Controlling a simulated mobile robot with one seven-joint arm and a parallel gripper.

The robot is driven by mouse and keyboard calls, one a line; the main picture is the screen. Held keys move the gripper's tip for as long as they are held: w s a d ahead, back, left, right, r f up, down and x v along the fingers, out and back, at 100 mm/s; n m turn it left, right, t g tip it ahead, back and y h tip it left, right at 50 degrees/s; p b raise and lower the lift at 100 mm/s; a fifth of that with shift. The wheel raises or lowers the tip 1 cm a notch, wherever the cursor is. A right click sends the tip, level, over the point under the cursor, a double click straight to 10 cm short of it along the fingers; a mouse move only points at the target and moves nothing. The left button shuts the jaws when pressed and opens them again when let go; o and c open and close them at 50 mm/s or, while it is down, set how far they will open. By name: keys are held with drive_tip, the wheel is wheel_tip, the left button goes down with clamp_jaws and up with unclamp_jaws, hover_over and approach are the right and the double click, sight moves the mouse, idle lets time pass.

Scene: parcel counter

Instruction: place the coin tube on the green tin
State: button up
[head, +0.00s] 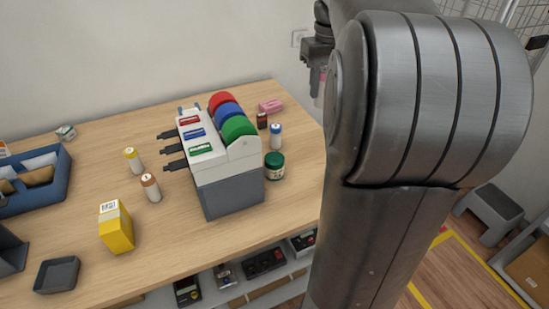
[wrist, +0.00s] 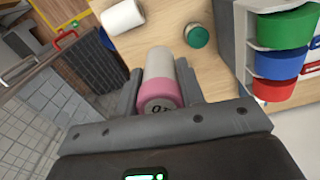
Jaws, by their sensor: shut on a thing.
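The coin tube (wrist: 160,72) is a pale cylinder with a pink end with dark marks on it. My gripper (wrist: 156,84) is shut on it, with one finger on each side. In the head view my gripper (head: 318,66) is raised at the top, beyond the counter's right end and partly hidden by my arm; a bit of the pink-ended tube (head: 320,92) shows below it. The green tin (head: 274,166) is a round dark green tin with a green lid, upright beside the tape dispenser. It also shows in the wrist view (wrist: 197,36), apart from the held tube; its lid is bare.
A grey-white dispenser (head: 228,182) with red, blue and green reels stands left of the tin. A white cylinder (wrist: 123,17) stands near the counter edge.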

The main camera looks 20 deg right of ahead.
wheel_tip(320, 180, down, 10)
approach(275, 158)
drive_tip(key=shift+f, duration=2)
drive_tip(key=shift+f, duration=0.1)
drive_tip(key=o, duration=1.1)
drive_tip(key=shift+o, duration=0.2)
wheel_tip(275, 158, up, 12)
